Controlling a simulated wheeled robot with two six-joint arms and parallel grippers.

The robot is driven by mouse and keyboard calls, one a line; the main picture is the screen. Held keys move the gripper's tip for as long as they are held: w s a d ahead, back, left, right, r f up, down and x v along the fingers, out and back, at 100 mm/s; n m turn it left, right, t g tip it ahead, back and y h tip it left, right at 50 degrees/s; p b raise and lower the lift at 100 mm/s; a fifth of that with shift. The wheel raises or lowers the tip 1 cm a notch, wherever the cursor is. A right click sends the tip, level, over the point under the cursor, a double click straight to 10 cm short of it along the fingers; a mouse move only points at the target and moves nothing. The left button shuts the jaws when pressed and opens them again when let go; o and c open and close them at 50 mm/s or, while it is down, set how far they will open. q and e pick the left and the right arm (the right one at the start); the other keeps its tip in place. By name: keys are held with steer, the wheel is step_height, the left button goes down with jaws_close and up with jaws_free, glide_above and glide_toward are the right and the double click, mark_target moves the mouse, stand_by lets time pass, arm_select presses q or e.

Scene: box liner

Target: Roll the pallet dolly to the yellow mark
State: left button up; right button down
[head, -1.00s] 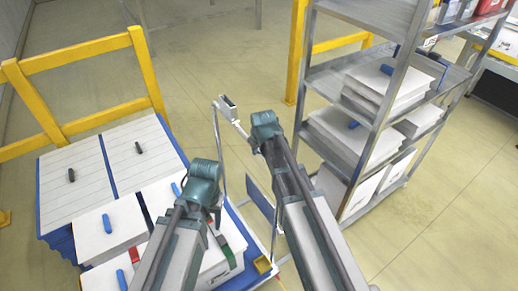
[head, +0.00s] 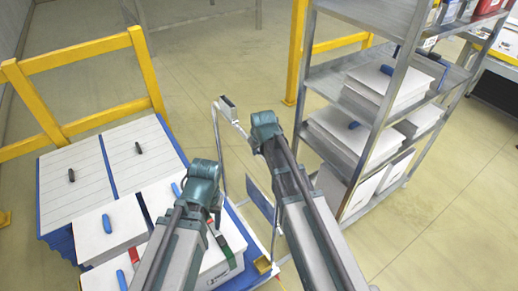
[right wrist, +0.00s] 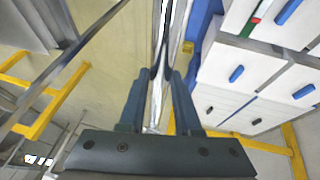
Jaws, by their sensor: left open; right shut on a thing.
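The pallet dolly is blue, with a blue edge (head: 58,243) and white boxes on top, at the lower left of the head view. A thin silver push handle (head: 217,140) rises at its right side; its bar also runs up the middle of the right wrist view (right wrist: 157,90). My right gripper (head: 238,129) is shut on this handle bar, between both fingers in the right wrist view (right wrist: 154,80). My left gripper (head: 214,218) is open above the boxes, mostly hidden by its own arm. I cannot make out a yellow mark on the floor.
A metal shelf rack (head: 385,125) with white boxes stands close on the right. A yellow guard rail (head: 85,88) runs behind the load at left, and a yellow post (head: 297,50) stands by the rack. Bare floor (head: 215,60) lies ahead between them.

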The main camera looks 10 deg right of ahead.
stand_by(0.3)
steer(key=shift+w+d, duration=0.35)
steer(key=shift+d, duration=0.45)
steer(key=c, duration=0.6)
jaws_free()
steer(key=shift+s+r, duration=0.1)
steer(key=shift+r, duration=0.05)
steer(key=shift+a+r+p, duration=0.1)
steer(key=shift+r+p, duration=0.1)
steer(key=shift+p, duration=0.15)
steer(key=p+v, duration=1.1)
steer(key=v, duration=0.2)
steer(key=shift+p, duration=0.4)
